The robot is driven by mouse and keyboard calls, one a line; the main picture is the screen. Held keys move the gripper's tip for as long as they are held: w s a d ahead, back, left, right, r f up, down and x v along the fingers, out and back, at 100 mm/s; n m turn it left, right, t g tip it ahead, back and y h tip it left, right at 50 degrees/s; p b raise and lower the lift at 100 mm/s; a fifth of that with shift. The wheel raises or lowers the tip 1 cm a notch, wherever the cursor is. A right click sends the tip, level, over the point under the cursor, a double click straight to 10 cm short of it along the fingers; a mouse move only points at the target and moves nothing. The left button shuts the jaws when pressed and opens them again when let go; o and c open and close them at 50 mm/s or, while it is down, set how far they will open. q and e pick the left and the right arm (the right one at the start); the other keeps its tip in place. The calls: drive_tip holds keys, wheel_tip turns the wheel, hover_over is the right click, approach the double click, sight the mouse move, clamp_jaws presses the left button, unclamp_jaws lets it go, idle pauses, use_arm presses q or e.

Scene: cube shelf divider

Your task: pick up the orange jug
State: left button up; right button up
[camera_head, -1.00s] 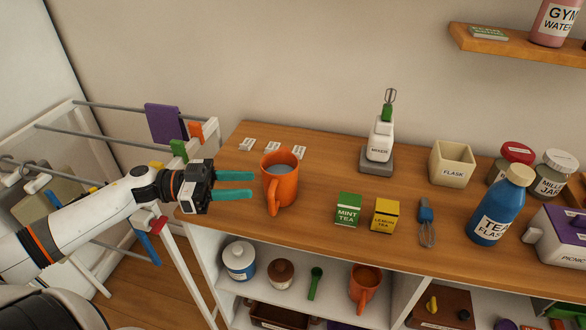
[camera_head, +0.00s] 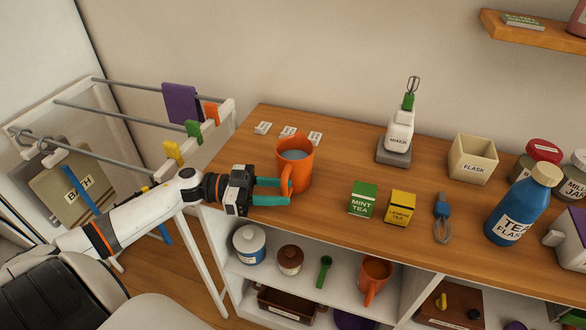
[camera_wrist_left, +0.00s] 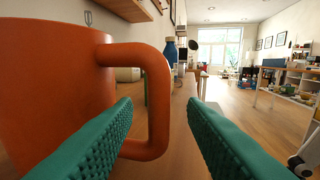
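The orange jug (camera_head: 301,166) stands upright on the wooden top, near its left end, with its handle toward my left gripper. My left gripper (camera_head: 288,191) is open, its teal fingers beside the handle. In the left wrist view the jug (camera_wrist_left: 50,85) fills the left side. Its handle (camera_wrist_left: 157,100) shows in the gap between the two open fingers (camera_wrist_left: 165,125), not clamped. A similar orange jug (camera_head: 375,275) stands on the shelf below. My right gripper is not in view.
The green mint tea box (camera_head: 363,199) and yellow lemon tea box (camera_head: 400,207) stand right of the jug. Small white labelled pieces (camera_head: 288,131) lie behind it. The mixer (camera_head: 398,140) stands further back. A drying rack (camera_head: 130,118) is at the left.

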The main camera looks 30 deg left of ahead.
use_arm(q)
drive_tip(key=x, duration=0.3)
drive_tip(key=shift+w+d, duration=0.15)
drive_tip(key=shift+d, duration=0.2)
clamp_jaws()
drive_tip(key=shift+a, duration=0.1)
drive_tip(key=shift+r, duration=0.1)
wheel_tip(320, 180, up, 10)
drive_tip(key=shift+p, duration=0.4)
